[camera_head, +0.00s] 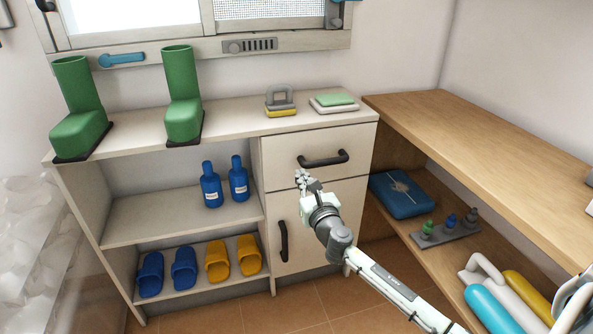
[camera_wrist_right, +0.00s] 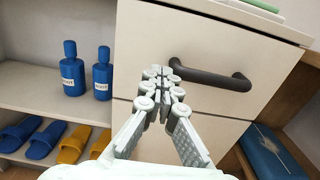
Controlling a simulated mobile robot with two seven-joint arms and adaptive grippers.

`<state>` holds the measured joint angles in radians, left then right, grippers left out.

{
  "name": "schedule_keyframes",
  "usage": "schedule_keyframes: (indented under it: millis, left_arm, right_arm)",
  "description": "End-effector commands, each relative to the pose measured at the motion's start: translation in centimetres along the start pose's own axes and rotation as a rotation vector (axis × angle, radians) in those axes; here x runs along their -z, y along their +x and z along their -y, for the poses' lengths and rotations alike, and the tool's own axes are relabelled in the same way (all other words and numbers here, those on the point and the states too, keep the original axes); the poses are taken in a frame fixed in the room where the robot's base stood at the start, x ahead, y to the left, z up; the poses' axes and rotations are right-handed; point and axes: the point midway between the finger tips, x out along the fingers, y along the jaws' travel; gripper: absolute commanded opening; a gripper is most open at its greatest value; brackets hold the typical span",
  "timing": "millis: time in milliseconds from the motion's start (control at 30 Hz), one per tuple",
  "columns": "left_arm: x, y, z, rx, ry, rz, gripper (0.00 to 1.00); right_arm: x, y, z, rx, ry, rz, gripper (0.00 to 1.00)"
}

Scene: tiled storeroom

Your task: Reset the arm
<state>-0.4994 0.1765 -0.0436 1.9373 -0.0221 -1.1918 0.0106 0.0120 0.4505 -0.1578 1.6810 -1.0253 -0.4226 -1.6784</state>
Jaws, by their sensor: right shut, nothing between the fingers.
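My right arm comes in from the lower right in the head view. Its gripper (camera_head: 304,178) is in front of the white cabinet, just left of and below the dark handle (camera_head: 323,159) of the top drawer (camera_head: 292,148). In the right wrist view the gripper (camera_wrist_right: 158,76) is shut with nothing between its fingers. The drawer handle (camera_wrist_right: 210,76) lies just to the right of the fingertips there. I cannot tell the exact gap between them. The drawer looks closed. My left gripper is in neither view.
Green boots (camera_head: 183,97) stand on the cabinet top. Blue bottles (camera_head: 211,186) and blue and yellow slippers (camera_head: 217,261) fill the shelves. A wooden bench (camera_head: 470,130) on the right holds a blue package (camera_head: 402,195) on its lower shelf. A lower door handle (camera_head: 283,241) sticks out.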

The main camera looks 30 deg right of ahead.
Motion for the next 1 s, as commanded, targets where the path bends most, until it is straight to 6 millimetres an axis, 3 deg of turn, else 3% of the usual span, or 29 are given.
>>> schedule_keyframes:
  millis: [100, 233, 567, 667, 767, 833, 1000]
  left_arm:
    - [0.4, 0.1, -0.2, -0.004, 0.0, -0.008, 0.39]
    - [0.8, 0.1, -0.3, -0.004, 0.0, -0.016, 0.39]
    - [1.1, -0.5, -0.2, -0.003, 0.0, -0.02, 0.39]
    - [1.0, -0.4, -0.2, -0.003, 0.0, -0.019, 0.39]
    - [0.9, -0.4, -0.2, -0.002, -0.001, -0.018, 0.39]
    - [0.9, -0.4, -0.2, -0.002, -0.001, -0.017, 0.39]
    - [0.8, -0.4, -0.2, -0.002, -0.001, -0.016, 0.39]
  right_arm:
    - [0.1, -2.7, 0.0, -0.001, -0.001, -0.002, 0.0]
    - [0.1, -4.6, 0.0, -0.001, 0.0, -0.001, 0.0]
    - [0.0, -5.8, 0.0, 0.002, 0.002, 0.001, 0.0]
    - [0.9, -6.2, 0.4, 0.023, 0.082, -0.025, 0.0]
    - [3.9, -7.7, 1.6, 0.109, 0.348, -0.101, 0.0]
    - [7.5, -9.9, 2.7, 0.226, 0.645, -0.179, 0.0]
    - [17.5, -17.9, 3.7, 0.664, 1.405, -0.328, 0.0]
